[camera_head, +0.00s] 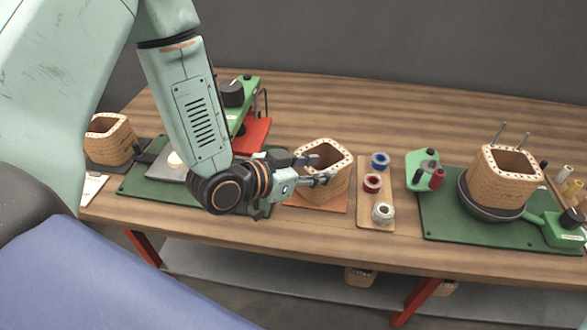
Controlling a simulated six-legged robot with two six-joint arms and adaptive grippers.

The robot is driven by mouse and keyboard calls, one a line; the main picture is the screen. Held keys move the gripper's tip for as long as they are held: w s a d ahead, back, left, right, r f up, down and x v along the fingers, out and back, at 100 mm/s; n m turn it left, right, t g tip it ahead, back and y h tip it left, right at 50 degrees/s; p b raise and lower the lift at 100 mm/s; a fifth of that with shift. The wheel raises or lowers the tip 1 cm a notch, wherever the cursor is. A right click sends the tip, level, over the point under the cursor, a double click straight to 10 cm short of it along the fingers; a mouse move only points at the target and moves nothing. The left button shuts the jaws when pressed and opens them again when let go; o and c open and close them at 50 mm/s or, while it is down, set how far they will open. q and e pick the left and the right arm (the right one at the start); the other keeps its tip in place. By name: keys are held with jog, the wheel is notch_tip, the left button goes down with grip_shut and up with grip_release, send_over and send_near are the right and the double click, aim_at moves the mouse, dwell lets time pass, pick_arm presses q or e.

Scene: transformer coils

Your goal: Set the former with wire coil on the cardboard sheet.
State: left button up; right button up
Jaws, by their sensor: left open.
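A tan, woven-looking square former (341,183) with a pale, dotted rim stands upright at the middle of the bench, on the orange-brown cardboard sheet (301,200). Its hollow top faces up. My left gripper (322,170) is open at the former's left front side, its fingers pointing right and overlapping the wall in the picture. I cannot tell whether they touch it. The gripper and wrist hide part of the former and the sheet's left part. Similar formers stand on a round black plate at right (505,180) and at the far left (109,140). My right gripper is not in view.
A wooden board (375,216) with blue, red and silver spools lies just right of the sheet. A green mat (450,235) lies under the round plate. A green device with a red part (253,135) stands behind my wrist. The rear bench is clear.

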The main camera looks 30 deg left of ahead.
pick_arm(q)
jog(key=p+v, duration=0.2)
jog(key=v, duration=0.4)
jog(key=shift+s, duration=0.15)
jog(key=shift+s, duration=0.1)
dwell(0.6)
